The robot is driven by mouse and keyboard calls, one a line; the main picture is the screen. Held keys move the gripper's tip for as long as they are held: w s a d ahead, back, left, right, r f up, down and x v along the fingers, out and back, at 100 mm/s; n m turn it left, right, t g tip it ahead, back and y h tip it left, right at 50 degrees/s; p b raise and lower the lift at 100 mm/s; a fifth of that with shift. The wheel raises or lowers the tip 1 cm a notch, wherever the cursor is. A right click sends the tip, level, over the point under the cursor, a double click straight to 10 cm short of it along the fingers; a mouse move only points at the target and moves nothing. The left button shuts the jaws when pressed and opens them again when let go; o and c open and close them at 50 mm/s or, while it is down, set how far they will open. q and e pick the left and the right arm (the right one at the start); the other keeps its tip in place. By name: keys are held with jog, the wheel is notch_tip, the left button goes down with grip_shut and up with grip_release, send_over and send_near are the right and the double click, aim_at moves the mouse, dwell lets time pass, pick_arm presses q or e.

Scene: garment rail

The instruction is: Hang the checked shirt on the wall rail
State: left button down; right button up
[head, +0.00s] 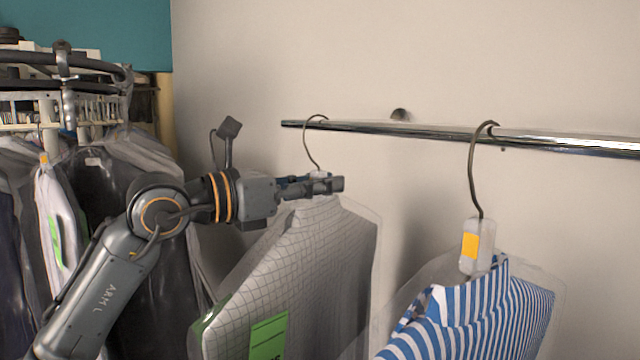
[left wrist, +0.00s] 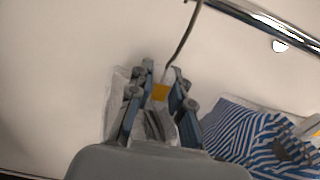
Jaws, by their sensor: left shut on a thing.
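The checked shirt (head: 310,250), white-grey in a clear cover with a green label, hangs upright below my left gripper (head: 325,185). The gripper is shut on the neck of its hanger; in the left wrist view the fingers (left wrist: 158,100) close around the neck with its orange tag (left wrist: 160,92). The thin hanger hook (head: 305,142) rises above the fingers to the left end of the wall rail (head: 400,130). Its curved top overlaps the rail in the picture; I cannot tell whether it rests on it. My right gripper is out of view.
A blue-and-white striped shirt (head: 470,320) hangs on the wall rail to the right, its hook over the bar. It also shows in the left wrist view (left wrist: 240,125). A crowded rack of covered garments (head: 120,180) stands at the left. Bare rail lies between both hooks.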

pick_arm(q)
jog(key=c, duration=1.1)
grip_release()
jog(key=shift+r, duration=0.1)
jog(key=shift+c, duration=0.2)
jog(key=v, duration=1.2)
jog(key=shift+o, duration=0.4)
jog(key=shift+o, duration=0.7)
